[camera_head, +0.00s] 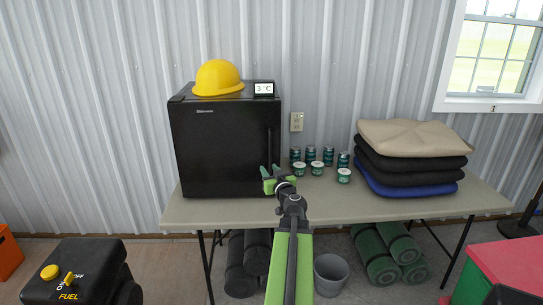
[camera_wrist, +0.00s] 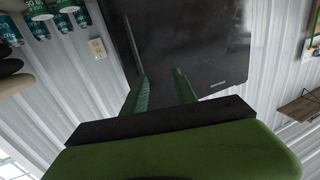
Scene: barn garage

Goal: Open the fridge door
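The black fridge (camera_head: 222,150) stands on the table with its door closed. Its slim vertical handle (camera_head: 269,148) runs along the right side of the door. My gripper (camera_head: 270,170) is open and empty in front of the lower right of the door, by the handle's lower end. In the wrist view, which shows the fridge (camera_wrist: 205,40) turned over, my green fingers (camera_wrist: 162,75) are spread toward the door. The handle (camera_wrist: 132,42) lines up with the left fingertip there, not centred in the gap. I cannot tell whether they touch.
A yellow hard hat (camera_head: 217,78) and a temperature display (camera_head: 263,88) sit on the fridge. Several cans (camera_head: 328,156) and folded cushions (camera_head: 412,155) occupy the table (camera_head: 300,208) to the right. A black fuel container (camera_head: 80,272) stands at front left.

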